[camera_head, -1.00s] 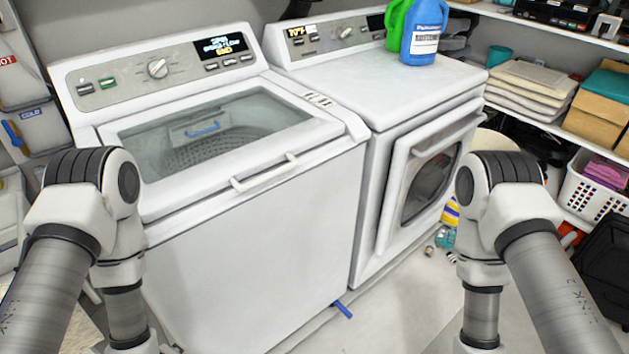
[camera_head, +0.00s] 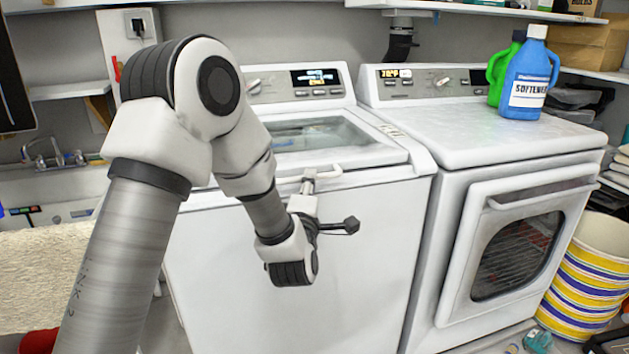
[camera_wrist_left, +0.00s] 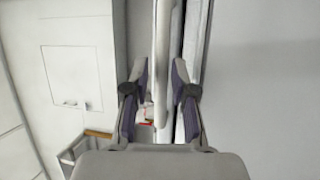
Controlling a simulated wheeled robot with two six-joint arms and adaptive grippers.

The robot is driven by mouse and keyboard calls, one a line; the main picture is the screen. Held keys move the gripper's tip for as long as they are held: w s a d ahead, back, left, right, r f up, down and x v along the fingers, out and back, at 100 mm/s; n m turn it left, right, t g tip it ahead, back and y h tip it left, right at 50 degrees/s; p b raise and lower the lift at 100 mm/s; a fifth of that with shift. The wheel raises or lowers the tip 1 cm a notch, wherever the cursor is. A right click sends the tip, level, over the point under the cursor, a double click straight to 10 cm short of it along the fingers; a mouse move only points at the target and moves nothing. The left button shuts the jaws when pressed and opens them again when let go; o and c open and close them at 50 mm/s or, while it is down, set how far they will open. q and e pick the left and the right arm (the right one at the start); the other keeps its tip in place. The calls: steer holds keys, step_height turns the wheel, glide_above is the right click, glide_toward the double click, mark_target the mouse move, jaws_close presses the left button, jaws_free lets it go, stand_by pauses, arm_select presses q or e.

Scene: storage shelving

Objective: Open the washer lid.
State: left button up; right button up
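The white washer (camera_head: 370,270) is the left of two machines. Its lid (camera_head: 375,157), a white frame around a glass pane, is down. A white bar handle (camera_head: 328,173) sits on the lid's front edge. My left gripper (camera_head: 309,180) is at this handle, reaching up from in front of the washer. In the left wrist view, the fingers of my left gripper (camera_wrist_left: 158,98) are apart, with the pale handle bar (camera_wrist_left: 162,45) running between them. I cannot tell whether a finger touches it. My right gripper is not in view.
A dryer (camera_head: 450,250) stands close on the washer's right, with a blue softener bottle (camera_head: 527,85) and a green bottle (camera_head: 497,75) on top. A striped basket (camera_head: 590,270) is at the far right. A sink faucet (camera_head: 48,155) is at the left.

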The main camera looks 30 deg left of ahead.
arm_select(q)
steer(key=x, duration=0.2)
steer(key=shift+w+a, duration=0.25)
steer(key=shift+a, duration=0.15)
steer(key=shift+d, duration=0.1)
jaws_close()
steer(key=shift+r, duration=0.1)
